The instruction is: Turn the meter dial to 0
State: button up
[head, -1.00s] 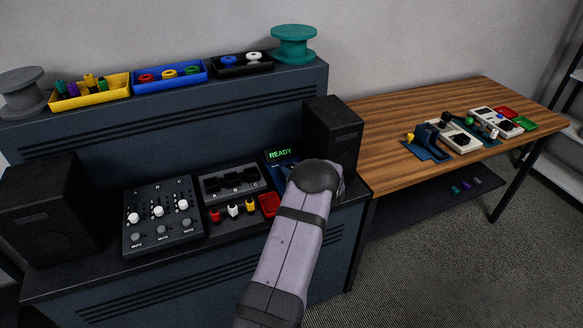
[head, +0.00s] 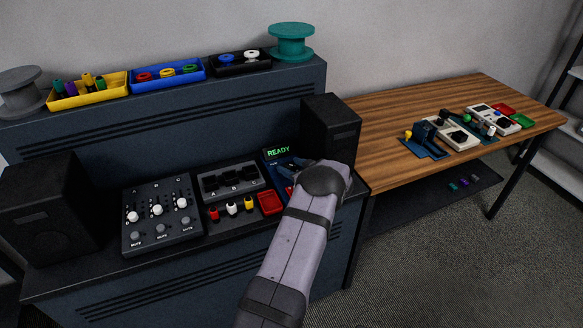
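A blue unit with a lit green "READY" display (head: 279,152) stands at the right of the console's desk, beside the right speaker. It looks like the meter, but I cannot see its dial clearly; my arm covers its lower right part. My gripper (head: 291,167) is a small dark shape just left of my wrist, over the front of this unit. Its fingers blend into the dark background. I cannot tell whether they touch anything or how far apart they are.
A grey box with dark slots (head: 231,181), coloured plugs (head: 232,209) and a red tray (head: 270,202) lie left of my arm. A slider mixer (head: 162,216) is farther left. A black speaker (head: 331,130) stands close behind my wrist. A wooden table (head: 390,120) holds other devices.

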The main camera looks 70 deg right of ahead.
dwell(0.3)
jog(key=shift+b+v, duration=0.95)
jog(key=shift+v, duration=2.7)
jog(key=shift+w, duration=0.1)
